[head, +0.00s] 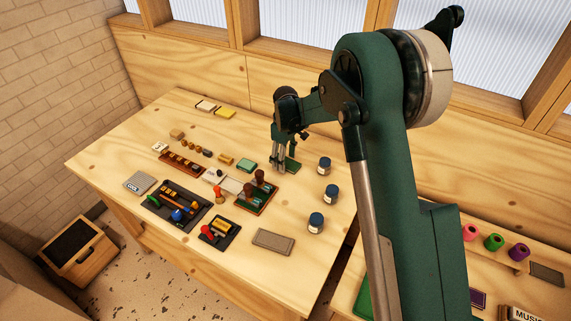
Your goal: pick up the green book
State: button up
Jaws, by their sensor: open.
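A small dark green flat block (292,166), which looks like the green book, lies on the wooden table near its back right part. My gripper (281,164) points down at its left side, with the fingers partly in front of it. The gripper is open, and I see nothing held in it. I cannot tell whether the fingers touch the book or sit just above it.
Three blue-lidded jars (331,194) stand to the right of the book. A brown tray (262,205) with upright stamps and a dark tray (164,197) lie toward the front. A grey slab (273,241) lies near the front edge. Wood panelling (190,66) rises behind.

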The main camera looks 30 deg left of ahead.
jog(key=c, duration=1)
jog(key=shift+r, duration=5)
